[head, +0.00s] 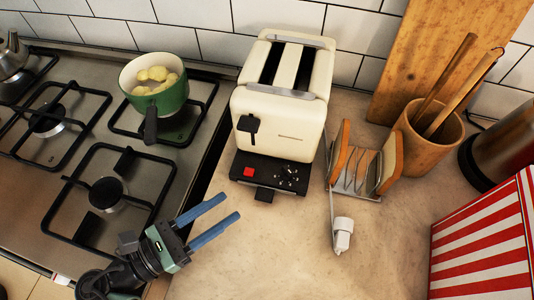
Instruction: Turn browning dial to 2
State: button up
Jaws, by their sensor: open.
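A cream toaster (283,95) stands on the counter against the tiled wall, with two empty-looking dark slots on top. Its black lever (248,126) is on the front face. Its black base panel carries a red button (249,172) and a small black dial (289,174) with pale marks around it. The dial's setting is too small to read. My gripper (224,207) is open and empty, its two blue fingers pointing up and right. It is in front of the toaster and to the left, apart from the dial.
A gas hob (95,210) with a green pot (160,101) is at left. A wooden utensil pot (427,143) and red-striped box (485,245) stand further right. The front counter is clear.

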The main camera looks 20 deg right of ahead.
aim_at(285, 172)
jog(key=shift+s+d+r, duration=0.15)
jog(key=shift+s+d, duration=0.05)
jog(key=shift+d, duration=0.1)
jog(key=x, duration=1.2)
jog(key=shift+d+p, duration=0.15)
jog(key=shift+p, duration=0.15)
grip_shut()
